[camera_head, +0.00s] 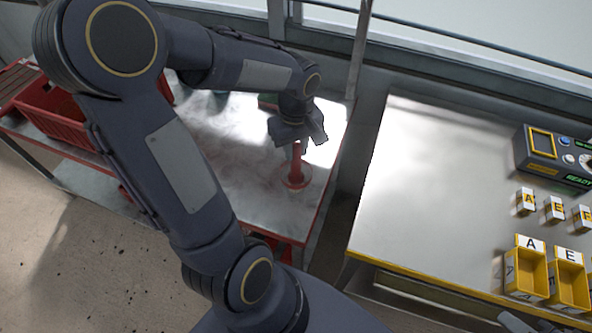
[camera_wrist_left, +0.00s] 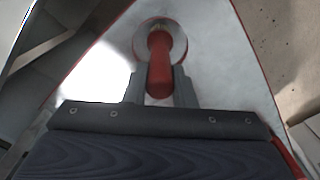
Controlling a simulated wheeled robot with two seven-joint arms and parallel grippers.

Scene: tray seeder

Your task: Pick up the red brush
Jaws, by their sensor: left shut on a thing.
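The red brush (camera_head: 298,168) is upright near the right end of the red-edged metal cart, its round red base low at the cart top. My left gripper (camera_head: 300,139) reaches down on it from above and is shut on the top of its handle. In the left wrist view the red handle (camera_wrist_left: 160,72) sits between the two fingers (camera_wrist_left: 160,90), with the round base beyond. I cannot tell whether the base touches the cart top. My right gripper does not show clearly; only a bit of grey arm shows at the bottom right edge.
The cart top (camera_head: 245,196) holds a red crate (camera_head: 62,122) on the left. A separate yellow-edged table (camera_head: 420,185) stands to the right, with a control box (camera_head: 553,157), small lettered blocks (camera_head: 526,201) and yellow bins (camera_head: 526,275). A grey post rises between cart and table.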

